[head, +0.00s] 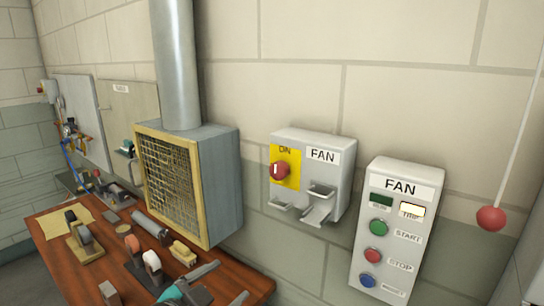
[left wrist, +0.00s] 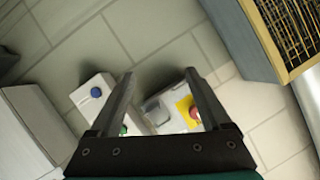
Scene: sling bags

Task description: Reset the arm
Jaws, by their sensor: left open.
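My left gripper (left wrist: 159,73) shows in the left wrist view, its two long dark fingers spread apart with nothing held between them. It faces the wall, and the fan isolator box (left wrist: 160,110) and part of the button panel (left wrist: 92,95) show beyond and between the fingers. My right gripper is in neither view.
The fan box (head: 312,165) with a red knob and the button panel (head: 398,232) are on the wall. A mesh-fronted vent (head: 215,185) with a pipe (head: 174,60) stands left of them. A wooden bench (head: 105,275) holds several tools. A red ball (head: 491,218) hangs at right.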

